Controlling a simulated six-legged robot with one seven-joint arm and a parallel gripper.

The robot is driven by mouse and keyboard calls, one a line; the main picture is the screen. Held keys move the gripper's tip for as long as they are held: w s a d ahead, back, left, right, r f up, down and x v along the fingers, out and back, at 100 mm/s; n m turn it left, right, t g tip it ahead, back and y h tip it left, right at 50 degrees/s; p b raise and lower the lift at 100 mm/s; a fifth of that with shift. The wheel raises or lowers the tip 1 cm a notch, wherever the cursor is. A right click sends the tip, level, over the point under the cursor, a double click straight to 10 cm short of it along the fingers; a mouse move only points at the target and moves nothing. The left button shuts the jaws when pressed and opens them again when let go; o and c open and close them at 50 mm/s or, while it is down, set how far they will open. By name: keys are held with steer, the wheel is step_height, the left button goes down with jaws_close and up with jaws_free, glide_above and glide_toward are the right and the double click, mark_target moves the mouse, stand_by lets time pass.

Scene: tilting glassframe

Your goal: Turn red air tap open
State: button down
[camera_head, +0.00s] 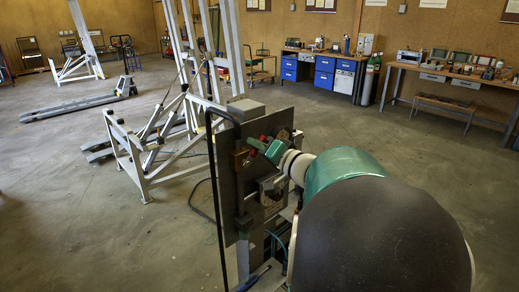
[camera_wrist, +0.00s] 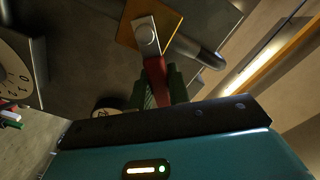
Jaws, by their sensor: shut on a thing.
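The red air tap (camera_wrist: 156,72) shows in the wrist view as a red lever with a silver end and round pivot (camera_wrist: 146,38) on an orange-brown plate (camera_wrist: 168,22). My gripper (camera_wrist: 160,90) has its green fingers on both sides of the red lever and is shut on it near its free end. The lever points from the pivot toward my gripper. In the head view my gripper (camera_head: 262,147) is at the upper part of an upright dark panel (camera_head: 226,180). Red shows there at the fingertips, but the tap's details are too small to tell.
A white dial (camera_wrist: 14,75) and a grey pipe (camera_wrist: 200,50) are near the tap. A black tubular handle (camera_head: 216,220) runs along the panel's left edge. A white tilting frame (camera_head: 150,165) stands behind. Open concrete floor lies to the left; workbenches (camera_head: 440,78) line the back wall.

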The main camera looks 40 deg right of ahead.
steer(key=shift+a+r+n, duration=0.15)
steer(key=shift+n, duration=0.25)
steer(key=c, duration=1.3)
jaws_free()
